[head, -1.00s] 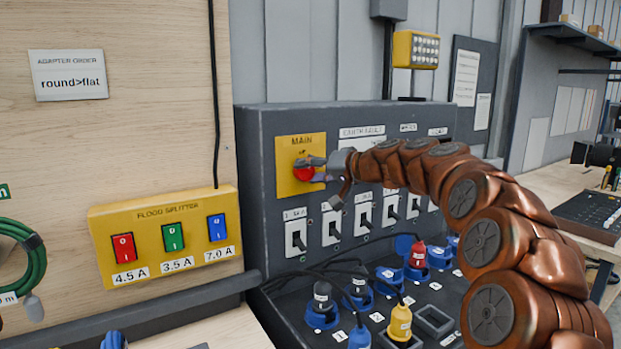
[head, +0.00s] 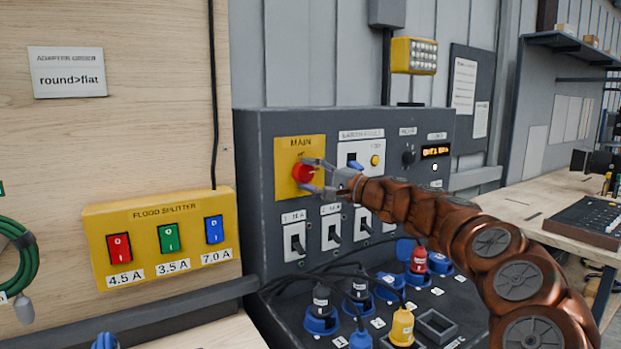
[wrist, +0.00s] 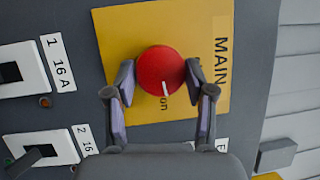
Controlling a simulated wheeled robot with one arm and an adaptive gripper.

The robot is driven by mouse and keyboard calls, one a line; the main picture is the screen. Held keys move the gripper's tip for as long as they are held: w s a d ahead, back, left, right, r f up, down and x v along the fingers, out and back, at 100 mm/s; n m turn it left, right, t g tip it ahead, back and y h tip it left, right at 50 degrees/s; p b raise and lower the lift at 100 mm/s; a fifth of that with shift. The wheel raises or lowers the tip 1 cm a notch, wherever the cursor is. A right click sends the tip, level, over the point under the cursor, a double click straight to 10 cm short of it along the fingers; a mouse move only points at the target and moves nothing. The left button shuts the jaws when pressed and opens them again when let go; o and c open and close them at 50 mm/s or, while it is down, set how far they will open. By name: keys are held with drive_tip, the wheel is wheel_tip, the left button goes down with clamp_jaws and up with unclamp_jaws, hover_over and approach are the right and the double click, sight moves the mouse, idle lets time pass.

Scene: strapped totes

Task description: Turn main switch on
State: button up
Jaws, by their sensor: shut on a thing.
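The main switch is a round red knob (head: 303,172) on a yellow plate (head: 288,187) marked MAIN, at the upper left of the grey panel. My gripper (head: 311,176) reaches it from the right. In the wrist view the two fingers of my gripper (wrist: 160,84) are shut on opposite sides of the red knob (wrist: 160,65). The knob's white mark points down in that view, toward a small "on" label (wrist: 163,103). The fingers hide part of the plate.
Several black toggle switches (head: 295,242) sit under the main plate. An orange display (head: 436,152) is lit at the panel's upper right. Plugs and cables, including a yellow plug (head: 402,325), crowd the shelf below. A yellow flood splitter box (head: 165,245) stands at left.

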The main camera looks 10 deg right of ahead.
drive_tip(key=shift+f+m+t, duration=0.1)
drive_tip(key=shift+m+t, duration=0.2)
drive_tip(key=shift+m, duration=0.3)
drive_tip(key=o, duration=1.2)
drive_tip(key=shift+c, duration=0.2)
drive_tip(key=v, duration=1.2)
